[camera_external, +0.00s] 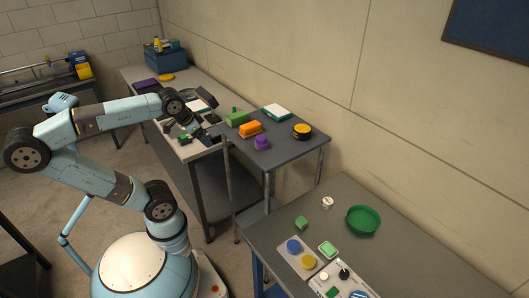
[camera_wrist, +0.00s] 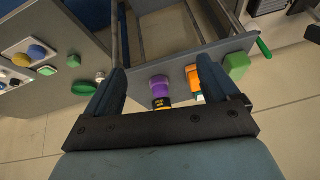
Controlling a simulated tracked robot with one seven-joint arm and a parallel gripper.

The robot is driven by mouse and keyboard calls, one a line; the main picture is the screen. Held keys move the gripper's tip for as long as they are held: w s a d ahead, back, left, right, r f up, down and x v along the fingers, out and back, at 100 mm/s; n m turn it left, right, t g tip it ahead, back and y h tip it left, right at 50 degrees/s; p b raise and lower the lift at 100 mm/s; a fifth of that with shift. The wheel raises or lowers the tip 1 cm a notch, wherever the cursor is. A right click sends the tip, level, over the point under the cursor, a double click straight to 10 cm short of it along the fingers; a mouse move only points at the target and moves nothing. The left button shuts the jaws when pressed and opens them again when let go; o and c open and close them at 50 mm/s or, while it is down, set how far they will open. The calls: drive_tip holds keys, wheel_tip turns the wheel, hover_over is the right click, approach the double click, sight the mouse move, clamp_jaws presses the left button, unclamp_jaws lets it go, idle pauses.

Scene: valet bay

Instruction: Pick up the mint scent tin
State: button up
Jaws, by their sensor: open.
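In the wrist view the tin (camera_wrist: 47,71) shows at the far left. My gripper (camera_external: 208,133) is open and empty, by the middle table and far from the tin. In the wrist view its two fingers (camera_wrist: 160,66) stand wide apart, with a purple piece (camera_wrist: 159,82) seen between them.
A green cube (camera_external: 302,223), a small white round item (camera_external: 327,203) and a green bowl (camera_external: 364,220) stand near the tin. A control panel (camera_external: 338,283) lies in front. The middle table holds an orange block (camera_external: 251,129) and a black-and-yellow round piece (camera_external: 302,131).

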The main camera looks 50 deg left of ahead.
drive_tip(key=w+d+r+m+t+y, duration=0.1)
drive_tip(key=w+d+m+t+y, duration=0.1)
drive_tip(key=w+d+m, duration=0.6)
drive_tip(key=w+d+r+m+t+y, duration=0.15)
drive_tip(key=w+d+m, duration=0.25)
drive_tip(key=w+m, duration=0.7)
drive_tip(key=w+d+f+m+t+h, duration=0.15)
drive_tip(key=w+d+m, duration=0.4)
drive_tip(key=d, duration=0.75)
drive_tip(key=w+d+f+m+t+h, duration=0.1)
drive_tip(key=w+d+m+t+h, duration=0.15)
drive_tip(key=d+m, duration=0.8)
approach(325, 203)
drive_tip(key=shift+s+d+r+n+y, duration=0.15)
drive_tip(key=shift+s+r+n+y, duration=0.25)
drive_tip(key=shift+s+r, duration=0.3)
drive_tip(key=shift+f, duration=0.35)
drive_tip(key=shift+w+f, duration=0.2)
drive_tip(key=shift+w, duration=0.05)
drive_tip(key=x, duration=1.3)
drive_tip(key=shift+w, duration=0.2)
